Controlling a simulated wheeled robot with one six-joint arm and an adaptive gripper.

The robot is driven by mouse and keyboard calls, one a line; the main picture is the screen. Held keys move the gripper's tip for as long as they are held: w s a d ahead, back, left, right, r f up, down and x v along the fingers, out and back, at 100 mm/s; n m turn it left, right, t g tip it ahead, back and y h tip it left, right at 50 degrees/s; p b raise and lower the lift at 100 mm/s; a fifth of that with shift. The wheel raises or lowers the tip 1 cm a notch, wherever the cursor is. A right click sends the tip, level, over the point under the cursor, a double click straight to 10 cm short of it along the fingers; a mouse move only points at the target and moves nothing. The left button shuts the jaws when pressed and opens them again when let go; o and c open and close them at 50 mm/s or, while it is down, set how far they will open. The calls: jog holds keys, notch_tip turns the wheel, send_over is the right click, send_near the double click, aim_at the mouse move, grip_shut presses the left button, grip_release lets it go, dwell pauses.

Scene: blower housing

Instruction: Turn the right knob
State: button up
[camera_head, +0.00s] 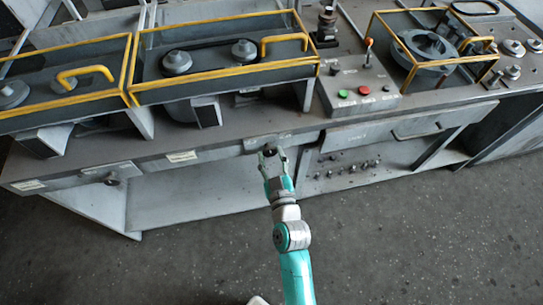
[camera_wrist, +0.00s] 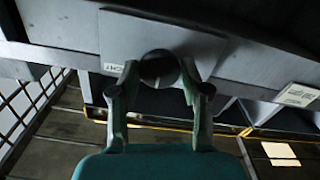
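The right knob (camera_wrist: 159,69) is a dark round knob on the grey front panel, in the middle of the wrist view. It also shows in the head view (camera_head: 269,151), at the front edge of the workbench. My gripper (camera_wrist: 158,72) is open in front of the panel, with one finger on each side of the knob. The fingertips are close to the knob's sides; I cannot tell whether they touch it. In the head view my gripper (camera_head: 273,158) reaches up to the panel. Another dark knob (camera_head: 111,179) sits further left on the same front.
A control box (camera_head: 358,90) with green and red buttons and a lever stands on the bench above. Yellow-railed bays (camera_head: 225,70) line the bench top. A drawer front (camera_head: 416,132) is to the right, above an open shelf. The floor (camera_head: 420,235) in front is clear.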

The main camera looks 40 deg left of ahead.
jog(key=c, duration=0.5)
jog(key=shift+m, duration=0.4)
jog(key=m, duration=1.1)
dwell(0.4)
jog(key=o, duration=1.2)
jog(key=shift+c, duration=0.2)
